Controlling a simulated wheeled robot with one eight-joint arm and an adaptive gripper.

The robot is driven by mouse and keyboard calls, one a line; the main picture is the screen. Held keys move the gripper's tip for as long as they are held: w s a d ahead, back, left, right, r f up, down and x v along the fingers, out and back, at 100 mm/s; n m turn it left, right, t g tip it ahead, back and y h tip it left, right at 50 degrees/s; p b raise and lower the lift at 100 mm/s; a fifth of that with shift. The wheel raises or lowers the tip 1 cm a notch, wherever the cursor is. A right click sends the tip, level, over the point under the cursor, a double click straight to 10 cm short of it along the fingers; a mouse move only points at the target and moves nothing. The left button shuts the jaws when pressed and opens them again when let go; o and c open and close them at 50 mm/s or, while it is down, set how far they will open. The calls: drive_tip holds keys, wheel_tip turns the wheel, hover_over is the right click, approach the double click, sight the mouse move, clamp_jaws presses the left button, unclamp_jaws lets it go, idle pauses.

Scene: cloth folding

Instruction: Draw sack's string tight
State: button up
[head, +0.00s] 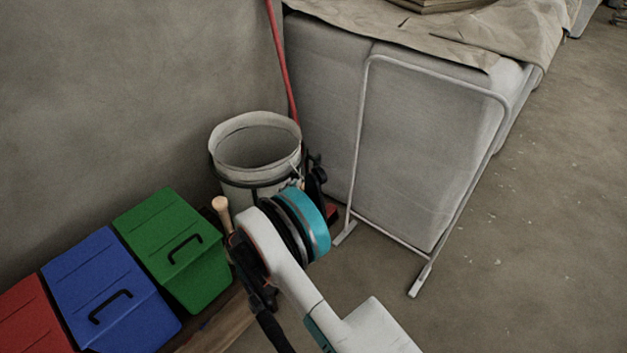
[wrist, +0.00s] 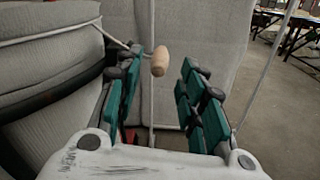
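The sack (head: 255,145) is a pale, open-topped cloth bag, held upright by a dark ring. Its side fills the left of the wrist view (wrist: 45,60). A thin pale string (wrist: 112,39) leads from the sack to a small wooden toggle (wrist: 160,61). My gripper (wrist: 163,78) is open, with one teal-padded finger on each side of the toggle. The toggle is near the fingertips, closer to the left finger, and I see a gap on the right. In the head view my arm hides most of the gripper.
Green (head: 175,250), blue (head: 110,290) and red (head: 35,315) boxes stand at the left. A pale metal frame (head: 362,130) stands before a large grey cloth-covered block (head: 425,150). A red pole (head: 283,65) leans behind the sack. Floor (head: 540,240) is open at the right.

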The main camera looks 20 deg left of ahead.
sight(314, 176)
drive_tip(key=b+x, duration=0.2)
drive_tip(key=x, duration=0.7)
drive_tip(key=shift+c, duration=0.3)
clamp_jaws()
